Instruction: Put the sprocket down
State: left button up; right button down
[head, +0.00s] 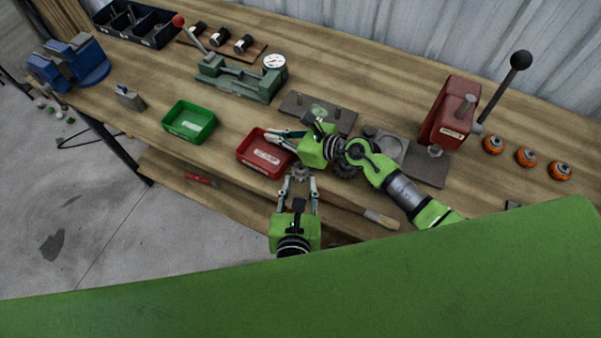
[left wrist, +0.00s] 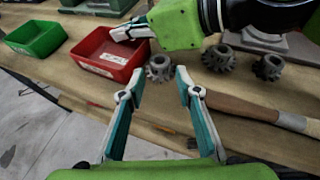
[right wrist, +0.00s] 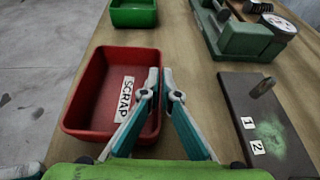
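A small grey toothed sprocket (head: 300,172) is on the bench by the right front corner of the red tray marked SCRAP (head: 256,158). It also shows in the left wrist view (left wrist: 160,69), just beyond the fingertips. My left gripper (head: 298,182) is open, with its fingertips on the near side of the sprocket and apart from it. My right gripper (right wrist: 161,73) has its fingers together over the right rim of the red tray, with nothing visible between them. Two more toothed parts (left wrist: 220,59) (left wrist: 268,67) stand to the right, partly hidden in the head view by my right arm.
A wood-handled brush (head: 360,210) lies along the front edge. A green tray (head: 190,122) is left of the red one. A plate with pegs numbered 1 and 2 (right wrist: 262,125), a green gauge fixture (head: 240,82) and a red lever press (head: 450,112) stand behind. Orange-rimmed parts (head: 526,157) are at right.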

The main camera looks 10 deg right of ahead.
aim_at(301, 172)
pick_arm(q)
jog(key=v, duration=0.6)
jog(key=shift+c, duration=0.5)
jog(key=w+m, duration=0.1)
jog(key=m, duration=1.1)
jog(key=w+d+f+m, duration=0.1)
jog(key=w+m, duration=0.1)
jog(key=m, duration=1)
jog(key=w+f+m, duration=0.1)
jog(key=w+m, duration=0.1)
jog(key=m, duration=0.9)
jog(key=shift+w+d+m, duration=0.25)
jog(key=shift+m, duration=0.15)
jog(key=shift+f+x, duration=0.2)
jog(key=shift+x, duration=1.25)
jog(key=shift+f+x, duration=0.15)
jog(key=shift+x, duration=1.25)
jog(key=shift+s+a+r, duration=0.1)
grip_shut()
